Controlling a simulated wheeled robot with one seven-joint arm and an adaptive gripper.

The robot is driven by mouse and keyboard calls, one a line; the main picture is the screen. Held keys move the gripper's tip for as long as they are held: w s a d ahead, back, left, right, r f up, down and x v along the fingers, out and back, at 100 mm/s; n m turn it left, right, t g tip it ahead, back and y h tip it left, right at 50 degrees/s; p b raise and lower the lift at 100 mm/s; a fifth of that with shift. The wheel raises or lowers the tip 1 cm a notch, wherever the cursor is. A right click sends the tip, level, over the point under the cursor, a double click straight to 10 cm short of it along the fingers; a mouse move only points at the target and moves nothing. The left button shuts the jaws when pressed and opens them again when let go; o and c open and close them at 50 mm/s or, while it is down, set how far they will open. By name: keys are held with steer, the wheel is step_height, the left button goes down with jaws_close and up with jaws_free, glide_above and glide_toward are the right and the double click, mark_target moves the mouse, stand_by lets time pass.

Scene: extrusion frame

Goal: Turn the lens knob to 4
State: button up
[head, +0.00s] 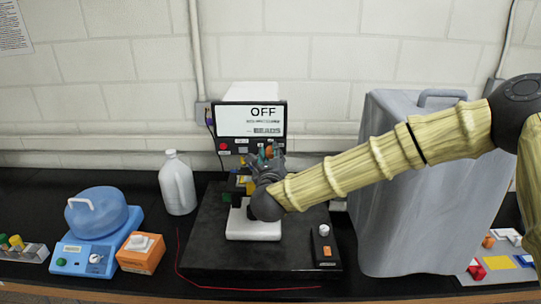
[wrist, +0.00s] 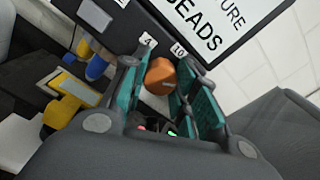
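The knob (wrist: 160,75) is orange and faceted, on a dark panel between a label "4" (wrist: 147,39) and a label "10" (wrist: 179,50) in the wrist view. My gripper (wrist: 163,68) has its teal fingers on either side of the knob, apart from each other. Whether they touch the knob I cannot tell. In the head view my gripper (head: 265,158) is in front of the dark panel, below the screen (head: 252,119), which reads "OFF" and "BEADS". My gripper and wrist hide most of the knob there, so its pointing direction is unclear.
A yellow part (wrist: 70,95) and blue knobs (wrist: 96,67) are left of the fingers in the wrist view. A white jug (head: 177,185), a blue device (head: 95,225) and an orange box (head: 141,253) stand left.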

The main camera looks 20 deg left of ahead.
steer(key=shift+f+n+b, duration=0.1)
steer(key=shift+n+b, duration=0.3)
steer(key=shift+b, duration=0.25)
steer(key=shift+c, duration=0.3)
steer(key=shift+f+n+b, duration=0.1)
steer(key=shift+n+b, duration=0.5)
steer(key=shift+b, duration=0.3)
steer(key=n+b, duration=0.2)
steer(key=b, duration=0.1)
steer(key=n+b, duration=0.3)
steer(key=n, duration=0.1)
steer(key=n+b, duration=0.2)
steer(key=n, duration=0.1)
steer(key=shift+n+b, duration=0.35)
steer(key=shift+n, duration=0.05)
steer(key=n+b, duration=0.2)
steer(key=n, duration=0.4)
steer(key=n+b, duration=0.1)
steer(key=n, duration=0.5)
